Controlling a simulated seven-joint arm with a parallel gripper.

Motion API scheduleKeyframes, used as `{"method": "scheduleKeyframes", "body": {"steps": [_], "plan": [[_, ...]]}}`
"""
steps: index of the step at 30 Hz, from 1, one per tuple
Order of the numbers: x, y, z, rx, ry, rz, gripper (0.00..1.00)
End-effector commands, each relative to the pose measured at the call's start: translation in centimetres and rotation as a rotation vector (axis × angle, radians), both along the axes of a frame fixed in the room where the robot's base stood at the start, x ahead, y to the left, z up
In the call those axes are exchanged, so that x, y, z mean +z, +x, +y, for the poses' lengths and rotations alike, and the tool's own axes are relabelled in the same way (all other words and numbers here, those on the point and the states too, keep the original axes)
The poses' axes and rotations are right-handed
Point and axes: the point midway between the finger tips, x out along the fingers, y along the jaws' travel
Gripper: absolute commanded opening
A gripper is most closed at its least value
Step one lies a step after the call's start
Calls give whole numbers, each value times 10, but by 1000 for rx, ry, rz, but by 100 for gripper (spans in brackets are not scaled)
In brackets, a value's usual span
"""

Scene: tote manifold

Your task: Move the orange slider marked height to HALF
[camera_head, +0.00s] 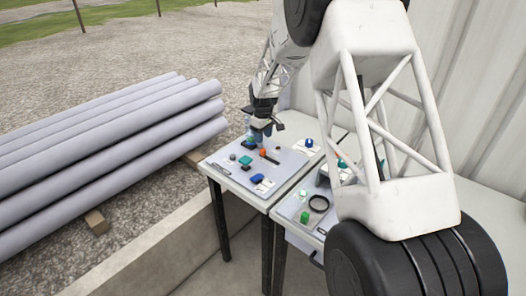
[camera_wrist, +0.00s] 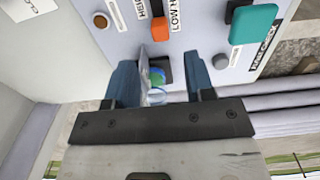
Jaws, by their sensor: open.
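The orange slider (camera_head: 263,152) sits at one end of a dark slot in the grey panel (camera_head: 225,178). In the wrist view the orange slider (camera_wrist: 158,31) is just beyond my fingertips, beside printing that reads "LOW", with more letters cut off at the frame edge. Part of a label starting "HEI" is on the slot's other side. HALF is not readable. My gripper (camera_wrist: 160,76) is open, its blue fingers apart and not on the slider. In the head view my gripper (camera_head: 262,130) hangs above the panel's far side, close to the slider.
A green-and-blue knob on a dark base (camera_wrist: 166,70) shows between my fingers. A teal button (camera_wrist: 252,24) is right of the slider, with grey and brown round knobs nearby.

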Motion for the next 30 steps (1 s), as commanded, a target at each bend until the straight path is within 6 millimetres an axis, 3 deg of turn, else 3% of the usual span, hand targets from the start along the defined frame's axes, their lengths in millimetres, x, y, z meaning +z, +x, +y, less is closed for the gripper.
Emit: {"method": "scheduleKeyframes", "body": {"steps": [8, 21, 30], "plan": [[-12, 0, 0, 0, 0, 1, 49], [-62, 0, 0, -1, 0, 1, 49], [-78, 0, 0, -1, 0, 0, 49]]}}
